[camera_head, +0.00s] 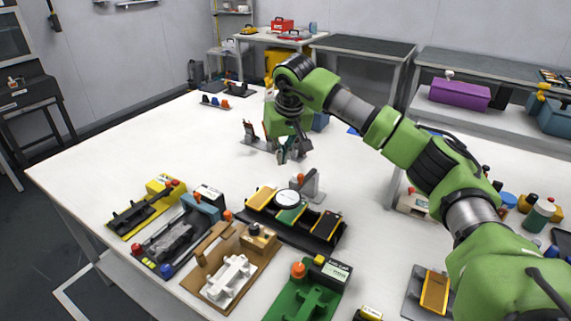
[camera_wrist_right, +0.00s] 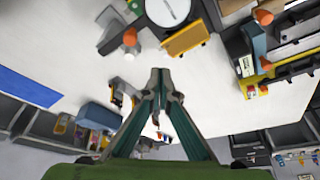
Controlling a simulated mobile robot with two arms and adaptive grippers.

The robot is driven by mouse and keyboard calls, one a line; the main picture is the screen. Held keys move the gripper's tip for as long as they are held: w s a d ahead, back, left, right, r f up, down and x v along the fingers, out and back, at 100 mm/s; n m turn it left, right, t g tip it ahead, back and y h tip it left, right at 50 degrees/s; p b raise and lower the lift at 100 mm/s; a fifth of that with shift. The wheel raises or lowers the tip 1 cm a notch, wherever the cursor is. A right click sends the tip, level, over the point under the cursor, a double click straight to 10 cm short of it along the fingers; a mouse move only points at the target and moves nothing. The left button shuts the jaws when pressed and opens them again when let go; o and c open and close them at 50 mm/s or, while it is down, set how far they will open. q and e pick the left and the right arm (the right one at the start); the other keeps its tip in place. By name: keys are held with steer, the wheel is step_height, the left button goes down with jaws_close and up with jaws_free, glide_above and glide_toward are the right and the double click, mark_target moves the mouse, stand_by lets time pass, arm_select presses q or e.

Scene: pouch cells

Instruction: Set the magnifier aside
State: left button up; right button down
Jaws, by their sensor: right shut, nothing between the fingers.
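The round magnifier (camera_head: 287,199), with a pale lens and dark rim, lies over the middle of a black tray (camera_head: 322,243) holding yellow, green and orange pouch cells. It also shows, cut off, at the top of the right wrist view (camera_wrist_right: 168,9). My right gripper (camera_head: 284,158) is above the white table, behind the magnifier and apart from it. Its fingers are shut with nothing between them, as the right wrist view (camera_wrist_right: 160,76) also shows. My left gripper is not in view.
A grey bracket with an orange knob (camera_head: 300,180) stands just behind the tray. Yellow (camera_head: 146,207), tan (camera_head: 231,268) and green (camera_head: 305,297) fixtures crowd the front. Small parts stand behind my right gripper. The table's left middle (camera_head: 150,145) is clear.

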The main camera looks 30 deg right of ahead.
steer(key=p+x, duration=0.1)
steer(key=x, duration=0.6)
steer(key=shift+f, duration=0.3)
steer(key=shift+s+f, duration=0.15)
steer(key=shift+f, duration=0.05)
steer(key=s, duration=0.1)
steer(key=s+p, duration=0.1)
steer(key=s, duration=0.1)
steer(key=shift+s+a, duration=0.2)
steer(key=shift+a, duration=0.15)
steer(key=shift+s+d, duration=0.1)
steer(key=shift+s, duration=0.1)
